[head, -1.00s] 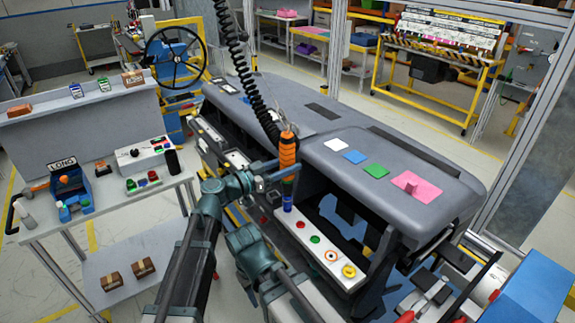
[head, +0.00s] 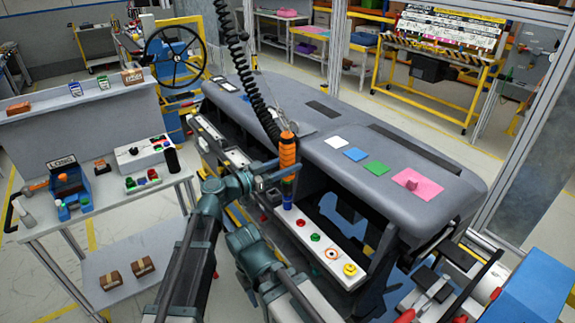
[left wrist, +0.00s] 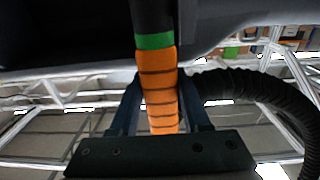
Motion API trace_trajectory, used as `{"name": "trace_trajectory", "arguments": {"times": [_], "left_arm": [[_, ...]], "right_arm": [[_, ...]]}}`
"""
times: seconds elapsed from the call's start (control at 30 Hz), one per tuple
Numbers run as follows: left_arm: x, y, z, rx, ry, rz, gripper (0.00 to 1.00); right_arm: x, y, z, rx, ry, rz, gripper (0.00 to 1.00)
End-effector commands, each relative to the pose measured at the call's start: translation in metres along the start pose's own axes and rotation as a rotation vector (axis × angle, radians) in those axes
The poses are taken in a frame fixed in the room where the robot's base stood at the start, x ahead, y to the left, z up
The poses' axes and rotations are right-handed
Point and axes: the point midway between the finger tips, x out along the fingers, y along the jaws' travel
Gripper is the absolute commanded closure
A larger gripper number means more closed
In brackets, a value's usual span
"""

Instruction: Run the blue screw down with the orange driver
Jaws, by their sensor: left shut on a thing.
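The orange driver (head: 288,150) hangs upright from a black coiled cord in the head view. My left gripper (head: 275,183) is shut around its lower body. In the left wrist view the orange ribbed driver (left wrist: 160,95), with a green band, stands between my two fingers (left wrist: 165,115). A blue piece (head: 288,195), which looks like the blue screw or a socket, is directly below the driver, over the far left end of the white strip (head: 325,241). I cannot tell whether the driver tip touches it. My right gripper cannot be made out in the head view.
The white strip on the grey dashboard carries a red (head: 301,223), a green (head: 315,237) and a yellow piece (head: 349,269). The dashboard top (head: 330,120) overhangs behind the driver. A side table (head: 110,205) with bins stands at the left.

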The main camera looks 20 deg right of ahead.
Motion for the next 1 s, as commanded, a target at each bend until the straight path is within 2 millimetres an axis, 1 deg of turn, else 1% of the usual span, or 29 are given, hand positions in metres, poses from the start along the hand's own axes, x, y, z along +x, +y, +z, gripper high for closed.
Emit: {"name": "trace_trajectory", "arguments": {"times": [1.0], "left_arm": [[0.0000,0.0015,0.0064,0.001,-0.001,0.003,1.00]], "right_arm": [[0.0061,-0.0006,-0.0004,0.000,0.000,0.000,0.50]]}}
